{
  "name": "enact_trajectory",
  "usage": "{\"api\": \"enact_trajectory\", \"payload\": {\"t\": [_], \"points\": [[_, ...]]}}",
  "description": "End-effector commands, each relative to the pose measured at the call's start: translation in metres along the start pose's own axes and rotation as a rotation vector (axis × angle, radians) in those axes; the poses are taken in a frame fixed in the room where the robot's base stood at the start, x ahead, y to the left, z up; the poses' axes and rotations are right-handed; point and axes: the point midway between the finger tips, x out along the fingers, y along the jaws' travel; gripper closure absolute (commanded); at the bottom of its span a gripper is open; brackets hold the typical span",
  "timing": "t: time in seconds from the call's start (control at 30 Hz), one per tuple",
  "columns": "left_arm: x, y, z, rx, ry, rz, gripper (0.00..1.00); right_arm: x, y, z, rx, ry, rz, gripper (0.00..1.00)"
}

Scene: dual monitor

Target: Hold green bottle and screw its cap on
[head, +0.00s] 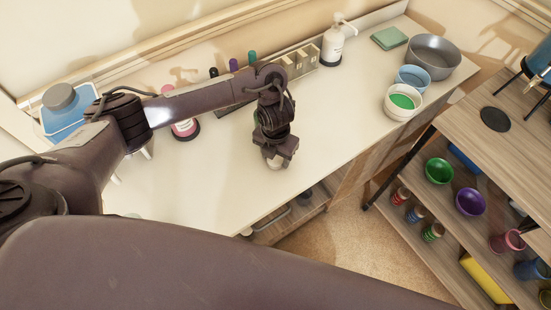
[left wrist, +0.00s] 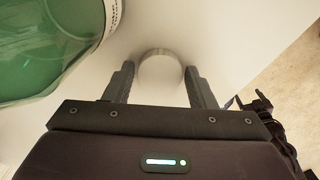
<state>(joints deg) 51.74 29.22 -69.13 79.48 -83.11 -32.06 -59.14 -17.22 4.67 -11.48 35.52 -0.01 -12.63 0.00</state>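My left gripper (head: 277,160) is low over the pale table, near its front edge. In the left wrist view its fingers (left wrist: 159,82) stand well apart. A round greyish-white cap (left wrist: 160,68) shows between the fingertips; I cannot tell whether both fingers press on it. The green bottle (left wrist: 45,45), clear green with a white printed band, is large and close at the upper left of the left wrist view, beside the gripper. In the head view the bottle is mostly hidden behind my arm. My right gripper is not in view.
A white pump bottle (head: 332,45), bowls (head: 433,57) and a green cloth (head: 389,38) are farther right. A wooden shelf (head: 455,130) stands right.

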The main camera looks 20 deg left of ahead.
Motion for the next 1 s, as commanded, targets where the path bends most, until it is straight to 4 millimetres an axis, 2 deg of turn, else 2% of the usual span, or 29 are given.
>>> {"api": "enact_trajectory", "payload": {"t": [0.03,0.2,0.27,0.47,0.63,0.77,1.0], "points": [[0.0,0.0,0.0,0.0,0.0,0.0,0.56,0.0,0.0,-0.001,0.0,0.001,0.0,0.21],[0.0,0.0,0.0,0.0,0.0,0.0,0.79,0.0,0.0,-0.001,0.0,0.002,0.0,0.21],[0.0,0.0,0.0,0.0,0.0,0.0,0.82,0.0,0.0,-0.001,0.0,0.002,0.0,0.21],[-0.001,0.0,0.0,0.0,-0.001,0.0,0.82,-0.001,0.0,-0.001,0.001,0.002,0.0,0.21],[-0.014,0.0,0.002,0.002,-0.004,0.0,0.82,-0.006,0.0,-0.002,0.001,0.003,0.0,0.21],[-0.036,0.001,0.002,0.003,-0.005,0.003,0.82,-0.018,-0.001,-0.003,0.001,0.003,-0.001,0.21],[-0.107,0.001,0.003,0.004,-0.009,0.004,0.82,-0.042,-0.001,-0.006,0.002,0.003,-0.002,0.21]]}}
